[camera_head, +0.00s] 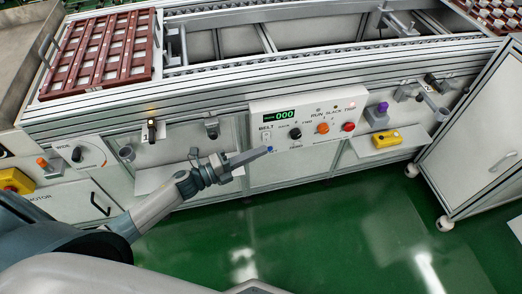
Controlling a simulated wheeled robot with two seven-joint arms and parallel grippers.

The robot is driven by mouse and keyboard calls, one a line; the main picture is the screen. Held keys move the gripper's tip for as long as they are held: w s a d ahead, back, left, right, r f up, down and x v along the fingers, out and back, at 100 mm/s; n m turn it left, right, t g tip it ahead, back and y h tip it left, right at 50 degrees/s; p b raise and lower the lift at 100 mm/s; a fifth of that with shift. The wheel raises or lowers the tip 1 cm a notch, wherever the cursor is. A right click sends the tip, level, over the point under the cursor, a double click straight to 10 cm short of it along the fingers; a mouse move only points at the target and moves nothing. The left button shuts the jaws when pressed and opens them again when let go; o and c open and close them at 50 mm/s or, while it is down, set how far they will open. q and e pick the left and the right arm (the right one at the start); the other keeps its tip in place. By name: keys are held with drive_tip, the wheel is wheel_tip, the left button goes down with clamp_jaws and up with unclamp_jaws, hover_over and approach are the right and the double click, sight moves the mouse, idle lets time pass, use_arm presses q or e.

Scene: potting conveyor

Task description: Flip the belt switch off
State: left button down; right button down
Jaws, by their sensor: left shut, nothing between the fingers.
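The white control panel (309,120) is on the front of the conveyor, with a green "000" display. The belt switch (266,136) sits below the "BELT" label at the panel's left; it is too small to tell which way its lever points. My left gripper (264,153) reaches in from the left, shut and empty. Its fingertips are just below the switch, near the panel's lower left corner; I cannot tell whether they touch the panel. A small blue spot shows by the fingertips. My right gripper is not in view.
Black, orange and red knobs (348,127) are right of the switch. A purple knob (383,107) and yellow box (386,138) lie further right. A red-brown tray (101,52) rests on the conveyor. A white wheeled cabinet (474,133) stands right. Green floor is open in front.

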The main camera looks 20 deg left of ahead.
use_arm(q)
drive_tip(key=v, duration=0.8)
drive_tip(key=shift+a+r, duration=0.15)
drive_tip(key=shift+r, duration=0.1)
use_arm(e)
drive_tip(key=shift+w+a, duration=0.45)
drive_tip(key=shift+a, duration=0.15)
use_arm(q)
drive_tip(key=shift+s, duration=0.1)
